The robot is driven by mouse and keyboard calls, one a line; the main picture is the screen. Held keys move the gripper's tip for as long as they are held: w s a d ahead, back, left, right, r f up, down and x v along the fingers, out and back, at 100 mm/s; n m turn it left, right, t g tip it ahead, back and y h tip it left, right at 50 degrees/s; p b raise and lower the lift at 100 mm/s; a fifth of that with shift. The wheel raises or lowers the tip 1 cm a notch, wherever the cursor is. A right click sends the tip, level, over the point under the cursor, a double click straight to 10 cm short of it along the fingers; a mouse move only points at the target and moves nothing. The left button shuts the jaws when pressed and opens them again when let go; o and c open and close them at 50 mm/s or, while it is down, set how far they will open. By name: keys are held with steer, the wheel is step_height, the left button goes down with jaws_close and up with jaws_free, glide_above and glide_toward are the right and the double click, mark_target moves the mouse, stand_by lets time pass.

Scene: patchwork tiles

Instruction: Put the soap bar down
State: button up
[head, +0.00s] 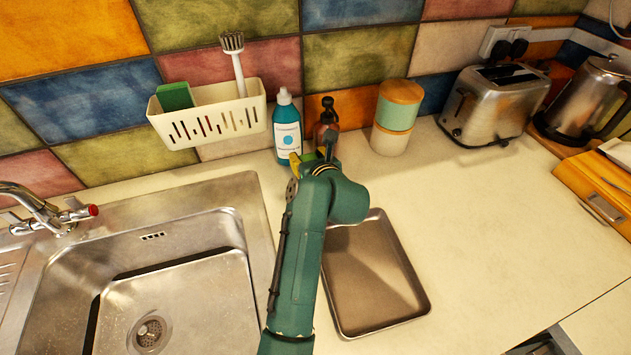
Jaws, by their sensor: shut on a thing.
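My green arm reaches from the bottom of the head view toward the wall. My gripper (326,154) is at its far end, mostly hidden behind my own wrist, close to the brown pump bottle. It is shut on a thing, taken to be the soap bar. The bar itself cannot be made out clearly, as the wrist covers it. A shallow metal tray (408,300) lies on the counter to the right of my arm, and its visible floor is empty.
A blue-green bottle (287,130), the pump bottle (327,112) and stacked canisters (396,115) stand near the gripper. A caddy (215,122) hangs above the sink (190,215). A toaster (492,105) and kettle (588,98) are right. The counter (490,215) right of the tray is clear.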

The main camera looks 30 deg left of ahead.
step_height(320, 180, down, 5)
steer(key=shift+f+b, duration=0.1)
steer(key=shift+b, duration=0.8)
steer(key=o, duration=1.2)
steer(key=shift+f, duration=0.1)
